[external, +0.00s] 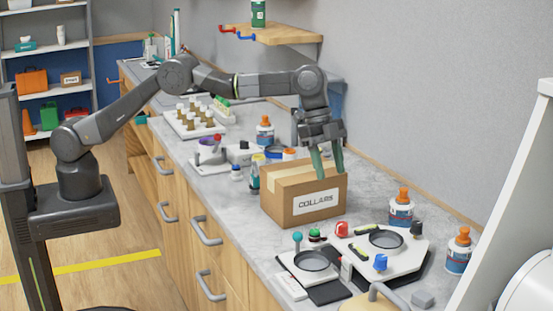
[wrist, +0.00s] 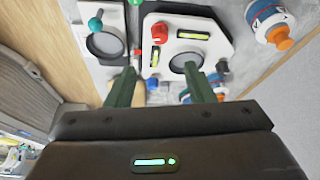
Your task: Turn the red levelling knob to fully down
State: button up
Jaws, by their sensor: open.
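The red levelling knob (external: 342,229) stands at the left back corner of a white levelling plate (external: 416,250) on the counter. In the wrist view the red knob (wrist: 159,32) shows beyond my fingertips, slightly left of the middle. The plate also carries a blue knob (external: 380,262), a black knob (external: 416,228), a dark round disc (external: 386,239) and yellow-green bubble levels (wrist: 193,35). My gripper (external: 328,172) is open and empty, pointing down above the COLLARS box, apart from the knob. Its two green fingers (wrist: 163,82) are spread in the wrist view.
The COLLARS box (external: 303,193) stands left of the plate, close under my fingers. A smaller plate with a teal knob (external: 297,237) and green knob (external: 315,235) sits beside it. Orange-capped bottles (external: 401,208) (external: 459,251) stand behind and to the right. A wall shelf (external: 271,34) hangs behind.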

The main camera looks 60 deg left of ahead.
jog(key=s+d+n+t+h+b, duration=0.1)
jog(key=s+d+n+t+h, duration=0.2)
jog(key=d, duration=0.6)
jog(key=s+d+n+t+h+b, duration=0.1)
jog(key=s+d+n+t+h, duration=0.1)
jog(key=s+d+h, duration=0.45)
jog(key=n+t+y+b, duration=0.2)
jog(key=n+t+y, duration=0.55)
jog(key=y, duration=0.45)
send_near(339, 224)
jog(key=shift+n+h, duration=0.25)
jog(key=shift+n, duration=0.2)
jog(key=p+x, duration=0.2)
jog(key=x, duration=0.9)
jog(key=shift+a+p, duration=0.15)
jog(key=shift+p, duration=0.2)
jog(key=shift+c, duration=0.5)
